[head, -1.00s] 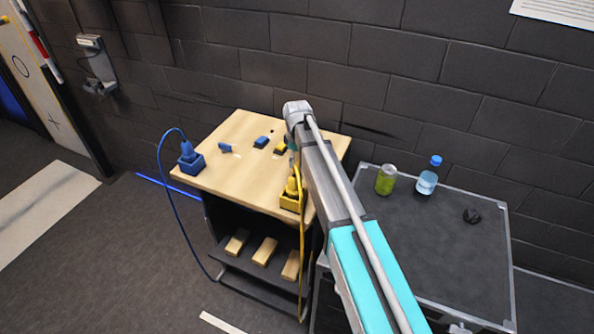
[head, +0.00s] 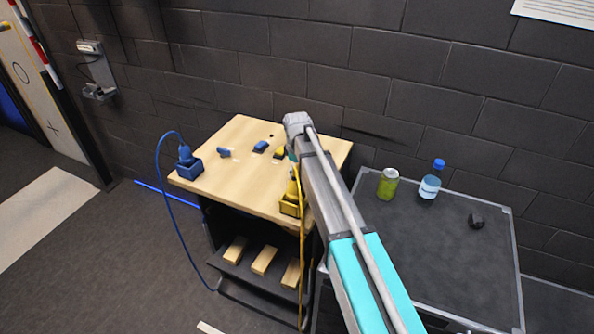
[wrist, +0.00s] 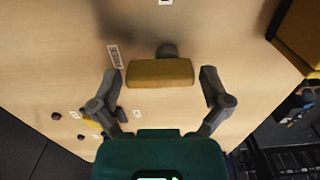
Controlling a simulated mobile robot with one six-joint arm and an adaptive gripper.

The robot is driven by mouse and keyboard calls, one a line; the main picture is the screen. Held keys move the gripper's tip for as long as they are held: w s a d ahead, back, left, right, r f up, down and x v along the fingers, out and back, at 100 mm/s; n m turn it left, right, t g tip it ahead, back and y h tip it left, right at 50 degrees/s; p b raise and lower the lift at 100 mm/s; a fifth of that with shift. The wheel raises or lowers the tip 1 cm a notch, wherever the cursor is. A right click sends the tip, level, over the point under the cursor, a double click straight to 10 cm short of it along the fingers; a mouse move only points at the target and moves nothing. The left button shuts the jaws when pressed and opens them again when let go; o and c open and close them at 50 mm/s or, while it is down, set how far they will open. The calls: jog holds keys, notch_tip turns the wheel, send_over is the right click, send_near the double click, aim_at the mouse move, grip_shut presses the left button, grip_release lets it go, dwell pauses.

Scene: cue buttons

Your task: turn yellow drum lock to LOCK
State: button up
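The yellow drum lock's handle (wrist: 160,73) shows in the wrist view as a yellow bar with a grey round part behind it. My gripper (wrist: 162,80) is open, with one finger on each side of the bar and a gap at both ends. I cannot tell from the wrist view whether the fingers are at the bar's height. A small white label (wrist: 115,56) lies up and left of the bar, and another label (wrist: 166,2) lies at the top edge; their text is unreadable. In the head view my arm hides the lock and the gripper's fingers.
The wooden tabletop (head: 225,180) carries a blue lever (head: 224,153), blue button (head: 260,146), blue socket box (head: 189,168) and yellow socket box (head: 290,206) with cables. A can (head: 388,184), bottle (head: 430,182) and dark lump (head: 476,221) stand on the dark case (head: 440,255).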

jog(key=c, duration=0.7)
jog(key=shift+m, duration=0.3)
jog(key=m, duration=0.4)
jog(key=shift+s+d, duration=0.1)
jog(key=shift+s, duration=0.05)
jog(key=m, duration=0.4)
jog(key=shift+s+d, duration=0.1)
jog(key=m, duration=0.5)
jog(key=shift+s, duration=0.15)
jog(key=shift+s+m, duration=0.1)
jog(key=shift+m, duration=2.1)
